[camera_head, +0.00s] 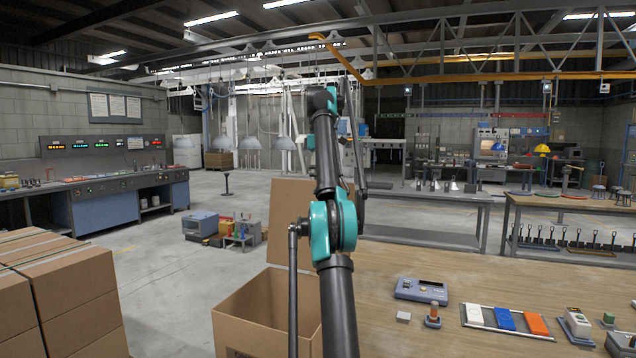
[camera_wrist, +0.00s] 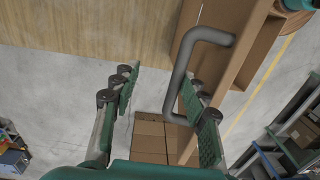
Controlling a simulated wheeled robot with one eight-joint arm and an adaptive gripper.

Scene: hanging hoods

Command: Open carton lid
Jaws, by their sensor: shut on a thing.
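The brown carton (camera_head: 262,315) stands at the lower centre of the head view, beside the wooden table. Its top is open and the inside shows. Its lid (camera_head: 285,225) stands raised at the far side, partly hidden by my arm. In the wrist view a grey bent handle (camera_wrist: 210,36) projects from the brown lid panel (camera_wrist: 235,25). My gripper (camera_wrist: 160,78) has its green-padded fingers on either side of the handle's lower part, shut on it; the exact contact is hard to see. In the head view my gripper cannot be made out clearly behind my arm.
Stacked cartons (camera_head: 75,300) stand at the left. The wooden table (camera_head: 385,325) at the right bears a grey-blue device (camera_head: 421,290) and coloured blocks. A grey bench (camera_head: 430,225) is beyond.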

